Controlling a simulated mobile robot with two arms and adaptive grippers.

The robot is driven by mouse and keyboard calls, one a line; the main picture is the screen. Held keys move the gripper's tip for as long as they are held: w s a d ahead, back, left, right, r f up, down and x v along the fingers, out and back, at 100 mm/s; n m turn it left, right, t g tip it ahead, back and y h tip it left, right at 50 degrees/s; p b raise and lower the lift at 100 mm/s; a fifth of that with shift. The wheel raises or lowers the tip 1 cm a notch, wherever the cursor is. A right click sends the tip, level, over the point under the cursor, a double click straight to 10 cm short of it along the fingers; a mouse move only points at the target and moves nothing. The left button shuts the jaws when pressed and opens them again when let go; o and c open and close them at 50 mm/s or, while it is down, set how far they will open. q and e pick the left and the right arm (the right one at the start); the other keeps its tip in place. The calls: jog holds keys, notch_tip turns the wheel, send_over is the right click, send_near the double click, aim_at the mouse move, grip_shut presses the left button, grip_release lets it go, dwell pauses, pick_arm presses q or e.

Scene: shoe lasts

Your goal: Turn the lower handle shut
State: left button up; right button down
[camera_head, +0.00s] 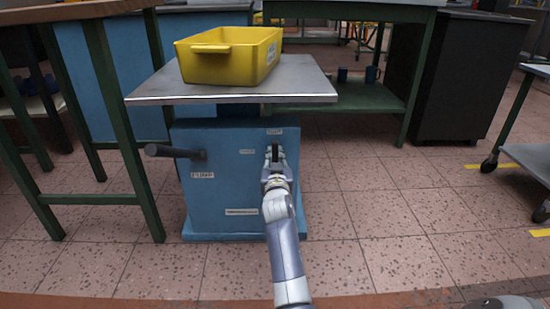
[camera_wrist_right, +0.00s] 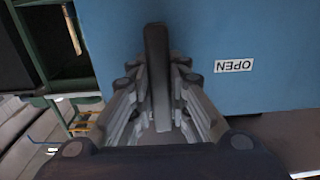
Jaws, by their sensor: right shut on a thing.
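A blue cabinet (camera_head: 222,190) carries a dark handle (camera_head: 274,149) on its front, at the right side. My right gripper (camera_head: 274,160) reaches up to this handle from below in the head view. In the right wrist view, my right gripper (camera_wrist_right: 155,95) has its two fingers on either side of the dark handle bar (camera_wrist_right: 156,75) and is shut on it. A second dark handle (camera_head: 172,152) sticks out to the left from the cabinet. My left gripper is not in view.
A metal top (camera_head: 300,85) overhangs the cabinet and bears a yellow bin (camera_head: 230,66). A green-legged table (camera_head: 125,130) stands close on the left. A black cabinet (camera_head: 460,75) is at the back right. The tiled floor (camera_head: 375,200) right of the cabinet is clear.

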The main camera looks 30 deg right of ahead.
aim_at(275, 142)
jog(key=shift+f, duration=0.1)
jog(key=c, duration=1.5)
grip_release()
jog(key=shift+r, duration=0.2)
notch_tip(275, 142, up, 10)
jog(key=shift+f, duration=0.15)
jog(key=shift+a, duration=0.1)
